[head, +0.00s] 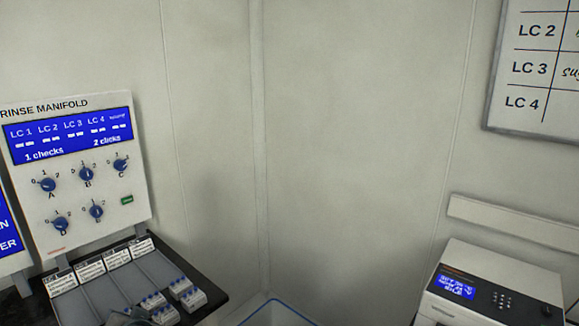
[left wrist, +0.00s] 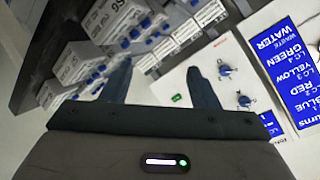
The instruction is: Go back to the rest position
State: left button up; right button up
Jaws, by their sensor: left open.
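My left gripper (left wrist: 160,66) shows in the left wrist view with its two fingers spread apart and nothing between them. Beyond the fingers are the white rinse manifold panel (left wrist: 180,90) and the rack with labelled white boxes and blue-capped columns (left wrist: 150,35). In the head view the rinse manifold (head: 110,205) stands at the left, with a blue display and several blue knobs. A dark shape at the bottom edge near the rack may be part of my left arm; I cannot tell. My right gripper is in neither view.
Below the manifold in the head view is a sloped rack (head: 100,290) with labelled lanes and white blocks with blue caps. A blue-rimmed tray (head: 275,303) shows at the bottom middle. A white instrument (head: 500,275) stands at the right, below a whiteboard (head: 540,65).

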pick_arm(q)
jog(key=s+d+f+g+h, duration=0.25)
jog(key=s+f, duration=0.25)
jog(key=s, duration=0.6)
jog(key=s+d+f+g+h, duration=0.1)
jog(key=s+d+f+h, duration=0.25)
jog(key=s, duration=0.65)
jog(key=s+d+f+g+h, duration=0.2)
jog(key=s+d+f, duration=0.25)
jog(key=s, duration=0.65)
notch_tip(320, 180, down, 32)
jog(key=s+a+g, duration=0.1)
jog(key=a+g, duration=0.1)
jog(key=a, duration=0.1)
jog(key=s+f, duration=1.8)
jog(key=shift+s+a+f+g, duration=0.15)
jog(key=shift+a+g, duration=0.3)
